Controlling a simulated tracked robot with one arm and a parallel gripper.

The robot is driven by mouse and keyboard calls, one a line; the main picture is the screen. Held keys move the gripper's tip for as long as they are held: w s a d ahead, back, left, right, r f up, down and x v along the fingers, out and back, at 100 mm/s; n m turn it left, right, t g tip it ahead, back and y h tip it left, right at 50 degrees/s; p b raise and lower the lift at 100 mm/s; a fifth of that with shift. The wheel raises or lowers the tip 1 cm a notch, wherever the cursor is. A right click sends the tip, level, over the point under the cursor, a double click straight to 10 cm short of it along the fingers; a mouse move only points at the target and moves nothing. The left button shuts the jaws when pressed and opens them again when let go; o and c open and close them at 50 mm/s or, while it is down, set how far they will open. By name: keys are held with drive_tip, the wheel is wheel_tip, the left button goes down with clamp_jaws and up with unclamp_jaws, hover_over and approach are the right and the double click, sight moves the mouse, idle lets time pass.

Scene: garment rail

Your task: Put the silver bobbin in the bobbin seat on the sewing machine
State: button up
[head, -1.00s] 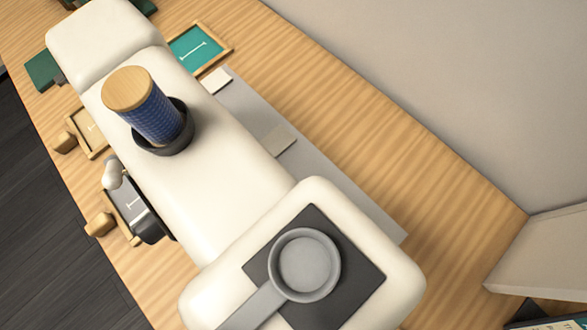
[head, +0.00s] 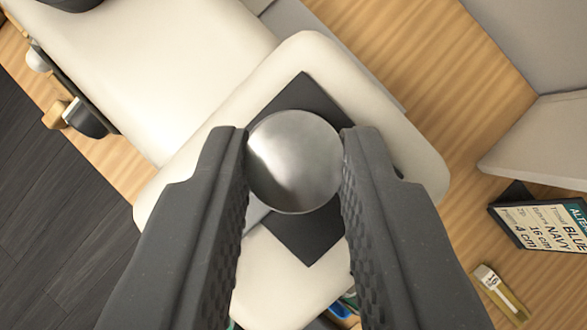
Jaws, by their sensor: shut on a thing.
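My gripper (head: 294,160) is shut on the silver bobbin (head: 294,165), a shiny round disc held between the two dark fingertips. The bobbin is seen from above, over the dark square plate (head: 300,90) on the cream sewing machine (head: 180,70). The bobbin seat, a grey ring on that plate in the earlier frame, is almost wholly hidden behind the bobbin and fingers. A strip of grey shows at the lower left of the bobbin. I cannot tell how high the bobbin is above the seat.
The wooden table (head: 430,70) is clear to the upper right of the machine. A pale grey panel (head: 540,140) stands at the right. A dark order card (head: 545,225) and a small yellow-and-white item (head: 500,292) are below it. Dark floor (head: 60,220) lies at left.

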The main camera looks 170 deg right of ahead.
drive_tip(key=shift+f+b, duration=0.4)
drive_tip(key=shift+b, duration=0.05)
drive_tip(key=shift+f, duration=0.2)
drive_tip(key=o, duration=0.9)
drive_tip(key=shift+o, duration=0.2)
drive_tip(key=shift+r, duration=0.1)
drive_tip(key=shift+r+p, duration=0.6)
drive_tip(key=shift+r, duration=0.1)
drive_tip(key=b+v, duration=0.2)
drive_tip(key=v, duration=0.9)
drive_tip(key=shift+s+r, duration=0.25)
drive_tip(key=shift+s, duration=0.05)
